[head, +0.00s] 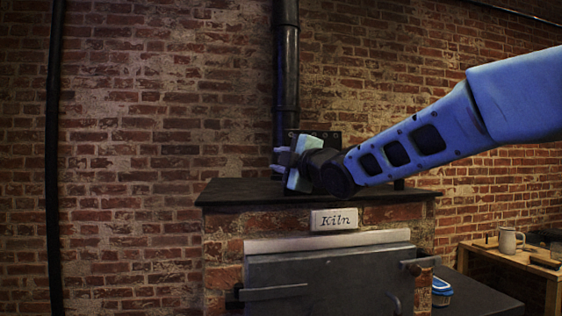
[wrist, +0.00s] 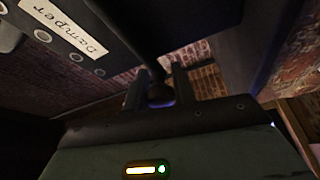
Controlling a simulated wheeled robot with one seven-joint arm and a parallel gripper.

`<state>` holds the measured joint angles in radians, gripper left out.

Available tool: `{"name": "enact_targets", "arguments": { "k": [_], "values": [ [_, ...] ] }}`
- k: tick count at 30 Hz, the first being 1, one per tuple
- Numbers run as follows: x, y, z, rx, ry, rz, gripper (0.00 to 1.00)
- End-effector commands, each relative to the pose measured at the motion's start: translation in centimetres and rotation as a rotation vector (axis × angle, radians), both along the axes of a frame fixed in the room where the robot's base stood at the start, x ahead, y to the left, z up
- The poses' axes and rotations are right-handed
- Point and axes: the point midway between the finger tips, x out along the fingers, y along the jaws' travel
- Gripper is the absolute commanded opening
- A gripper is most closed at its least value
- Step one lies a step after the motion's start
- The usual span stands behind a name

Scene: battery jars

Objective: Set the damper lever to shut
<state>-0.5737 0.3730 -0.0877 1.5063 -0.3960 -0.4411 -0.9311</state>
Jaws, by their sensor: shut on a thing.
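The damper's dark plate (head: 327,137) stands on top of the kiln at the foot of the black flue pipe, partly hidden behind my gripper. Its white "Damper" label (wrist: 63,27) shows in the wrist view at the upper left, beside a row of round holes. My gripper (head: 280,159) is at the plate, its fingers pointing left in the head view. In the wrist view my gripper (wrist: 158,82) has its two fingers on either side of a dark rounded knob, the damper lever (wrist: 160,93), and is shut on it. The rest of the lever and its setting cannot be made out.
The black flue pipe (head: 287,80) rises behind my gripper. The brick kiln has a dark top slab (head: 235,193), a "Kiln" sign (head: 334,219) and a grey door (head: 330,280). A wooden side table (head: 480,262) with a mug (head: 508,240) stands at the right.

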Motion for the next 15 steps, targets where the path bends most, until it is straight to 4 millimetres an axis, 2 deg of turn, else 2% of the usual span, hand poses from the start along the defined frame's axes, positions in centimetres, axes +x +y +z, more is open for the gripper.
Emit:
{"name": "enact_targets", "arguments": {
  "k": [6, 7, 9, 15],
  "values": [
    [0.00, 0.09, -0.42, -0.007, 0.004, 0.001, 0.00],
    [0.00, 0.08, -0.43, -0.007, 0.004, 0.001, 0.29],
    [0.00, 0.09, -0.43, -0.007, 0.004, 0.001, 0.48],
    [0.00, 0.06, -0.29, -0.005, 0.003, 0.000, 0.48]
  ]
}}
